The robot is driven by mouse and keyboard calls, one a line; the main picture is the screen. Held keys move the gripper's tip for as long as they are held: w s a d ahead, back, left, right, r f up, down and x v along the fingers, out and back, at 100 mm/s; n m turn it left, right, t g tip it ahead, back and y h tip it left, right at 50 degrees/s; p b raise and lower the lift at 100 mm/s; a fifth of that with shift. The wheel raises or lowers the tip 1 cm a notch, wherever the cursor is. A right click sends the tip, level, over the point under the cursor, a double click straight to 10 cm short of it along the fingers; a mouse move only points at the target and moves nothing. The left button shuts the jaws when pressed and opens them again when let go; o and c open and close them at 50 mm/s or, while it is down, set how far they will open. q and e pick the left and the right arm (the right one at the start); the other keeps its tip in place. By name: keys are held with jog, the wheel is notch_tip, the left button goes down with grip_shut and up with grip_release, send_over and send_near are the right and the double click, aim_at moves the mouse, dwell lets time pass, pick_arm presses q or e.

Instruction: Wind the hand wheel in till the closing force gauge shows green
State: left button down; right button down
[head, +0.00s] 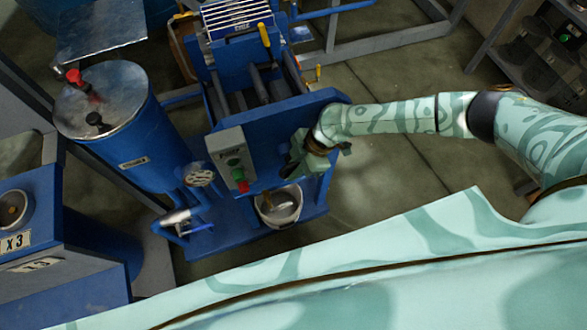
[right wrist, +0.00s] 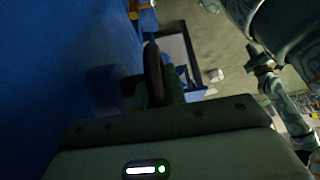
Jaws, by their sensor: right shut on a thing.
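In the head view my right gripper (head: 298,158) is at the front plate of the blue press (head: 270,130), just right of its grey control box. In the right wrist view the hand wheel (right wrist: 153,75) shows as a dark rim, seen edge-on, on a short shaft from the blue plate. My right gripper is shut on it, though its fingertips are partly hidden. A round white dial (head: 200,175) sits left of the box; I cannot tell whether it is the closing force gauge, and no green shows. The other patterned arm, my left gripper (right wrist: 263,60), shows small in the wrist view.
The grey control box (head: 232,160) has a green and a red button. A white bucket (head: 280,207) stands below the plate. A blue tank (head: 135,140) stands to the left. Floor right of the press is clear.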

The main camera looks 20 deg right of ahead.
aim_at(293, 165)
jog(key=c, duration=1.4)
grip_release()
jog(key=shift+c, duration=0.2)
jog(key=shift+r, duration=0.1)
